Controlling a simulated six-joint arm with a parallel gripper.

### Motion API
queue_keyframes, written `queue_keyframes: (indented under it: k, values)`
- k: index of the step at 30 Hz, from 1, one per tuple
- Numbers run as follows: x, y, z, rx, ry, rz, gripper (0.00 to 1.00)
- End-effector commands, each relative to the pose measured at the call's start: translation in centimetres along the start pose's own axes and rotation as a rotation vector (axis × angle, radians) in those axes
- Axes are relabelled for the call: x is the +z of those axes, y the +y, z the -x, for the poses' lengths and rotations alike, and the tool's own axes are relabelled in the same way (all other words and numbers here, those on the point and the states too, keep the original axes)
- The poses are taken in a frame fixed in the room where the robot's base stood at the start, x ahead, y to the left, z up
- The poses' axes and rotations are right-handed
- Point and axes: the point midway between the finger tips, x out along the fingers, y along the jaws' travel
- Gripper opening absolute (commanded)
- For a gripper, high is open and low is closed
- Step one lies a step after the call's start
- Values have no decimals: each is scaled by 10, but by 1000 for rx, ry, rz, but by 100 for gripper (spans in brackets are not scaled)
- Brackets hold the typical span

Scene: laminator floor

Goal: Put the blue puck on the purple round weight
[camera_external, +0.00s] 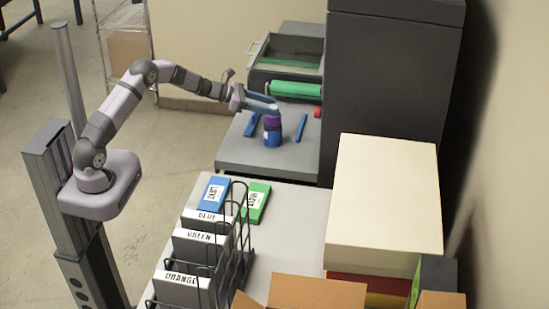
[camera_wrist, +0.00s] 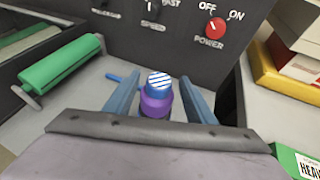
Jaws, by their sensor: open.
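The blue puck (camera_wrist: 159,82), with a blue-and-white striped top, appears directly above the purple round weight (camera_wrist: 156,104) in the wrist view and looks seated on it. Both lie between the two blue fingers of my gripper (camera_wrist: 160,95), with gaps on both sides, so the gripper is open. In the external view my gripper (camera_external: 270,105) is over the grey machine bed. The purple weight (camera_external: 272,120) shows just below the fingers, above a blue cylinder (camera_external: 272,138) with a white patch. The fingers hide the top of the stack there.
Blue bars (camera_external: 250,125) (camera_external: 300,127) lie on the bed (camera_external: 235,155) on either side. A green roller (camera_wrist: 62,62) is at the left and a dark control panel (camera_wrist: 180,35) stands ahead. A wire rack (camera_external: 240,220) and a cream box (camera_external: 385,190) stand nearer the external camera.

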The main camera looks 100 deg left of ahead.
Motion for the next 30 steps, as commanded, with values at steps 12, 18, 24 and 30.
queue_keyframes:
  k: [12, 18, 24, 30]
  values:
    - [-3, 1, 62, 5, -2, 0, 50]
    - [-2, 1, 93, 4, -1, -1, 50]
    - [-1, 1, 112, 2, -1, 0, 50]
    - [-1, 0, 118, 1, 0, 0, 50]
